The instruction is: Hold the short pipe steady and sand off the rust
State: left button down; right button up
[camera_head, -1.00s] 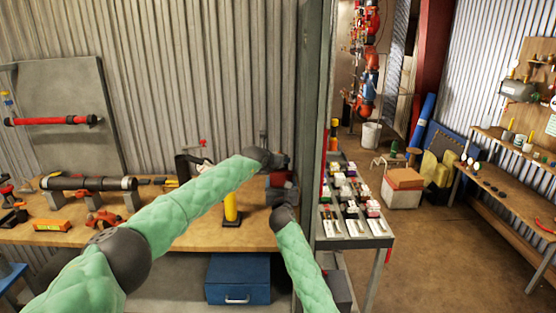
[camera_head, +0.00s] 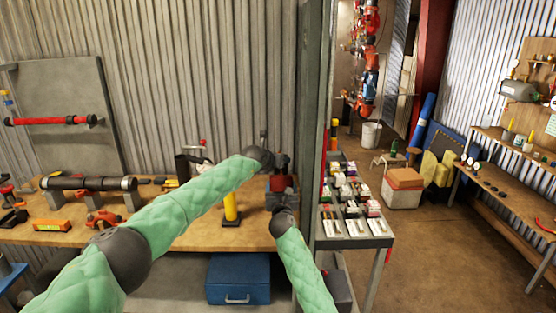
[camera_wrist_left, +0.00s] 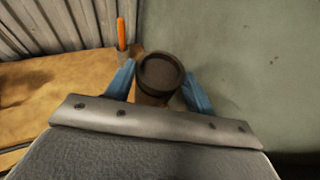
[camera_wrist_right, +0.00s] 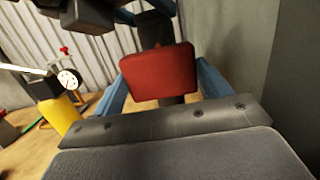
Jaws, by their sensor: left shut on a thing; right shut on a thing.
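My left gripper (camera_wrist_left: 160,90) has its blue fingers on both sides of a short pipe (camera_wrist_left: 160,72), seen end-on as a dark round rim in the left wrist view. My right gripper (camera_wrist_right: 160,85) is shut on a red sanding block (camera_wrist_right: 160,72), which shows in the right wrist view in front of a dark upright piece, likely the pipe. In the head view the red block (camera_head: 281,183) is at the right end of the workbench, beside the post. The left gripper is mostly hidden behind its own wrist there. Rust on the pipe cannot be made out.
A yellow cylinder (camera_head: 231,207) stands on the bench (camera_head: 190,238) just left of the grippers. A grey post (camera_head: 312,120) rises close on the right. A dark pipe on supports (camera_head: 90,184) lies at the bench's left. A parts cart (camera_head: 352,243) stands beyond the post.

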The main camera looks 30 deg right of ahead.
jog(key=shift+f+x, duration=0.2)
jog(key=shift+x, duration=1.4)
dwell(1.2)
jog(key=shift+r, duration=0.1)
jog(key=shift+s+r, duration=0.1)
jog(key=shift+r, duration=0.95)
jog(key=shift+f, duration=1.2)
jog(key=shift+r, duration=0.1)
